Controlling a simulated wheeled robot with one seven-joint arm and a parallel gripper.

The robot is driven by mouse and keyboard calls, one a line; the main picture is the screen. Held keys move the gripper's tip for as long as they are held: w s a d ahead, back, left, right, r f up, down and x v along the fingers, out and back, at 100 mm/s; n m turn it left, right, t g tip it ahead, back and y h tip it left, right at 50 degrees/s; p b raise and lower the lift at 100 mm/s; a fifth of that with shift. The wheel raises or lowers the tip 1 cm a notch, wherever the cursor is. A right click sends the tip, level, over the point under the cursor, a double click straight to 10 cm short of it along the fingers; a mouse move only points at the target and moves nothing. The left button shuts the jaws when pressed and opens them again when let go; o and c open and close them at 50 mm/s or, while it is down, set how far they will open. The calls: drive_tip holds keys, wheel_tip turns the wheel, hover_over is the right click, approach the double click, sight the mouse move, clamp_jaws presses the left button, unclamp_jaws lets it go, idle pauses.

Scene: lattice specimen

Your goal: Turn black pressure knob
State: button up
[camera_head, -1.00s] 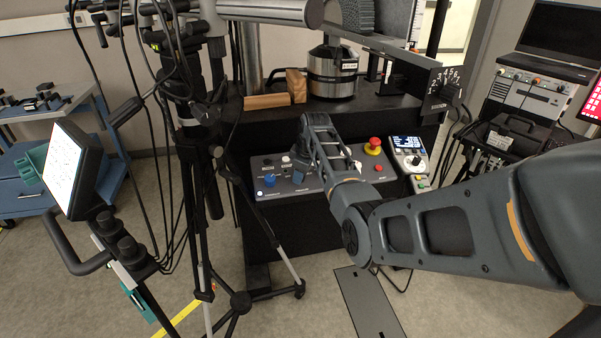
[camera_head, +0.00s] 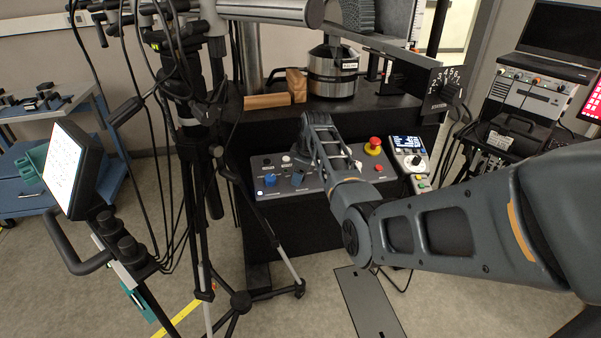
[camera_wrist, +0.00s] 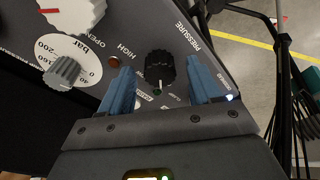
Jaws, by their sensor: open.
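The black pressure knob (camera_wrist: 160,70) sits on the dark panel beside the white PRESSURE lettering, in the middle of the wrist view. My gripper (camera_wrist: 159,76) is open, with one blue finger to the left of the knob and one to the right. Gaps show between the knob and both fingers in this view; I cannot tell how deep the fingers reach.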

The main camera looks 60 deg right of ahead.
drive_tip(key=v, duration=0.7)
drive_tip(key=shift+r, duration=0.2)
drive_tip(key=shift+s+a, duration=0.1)
idle(0.3)
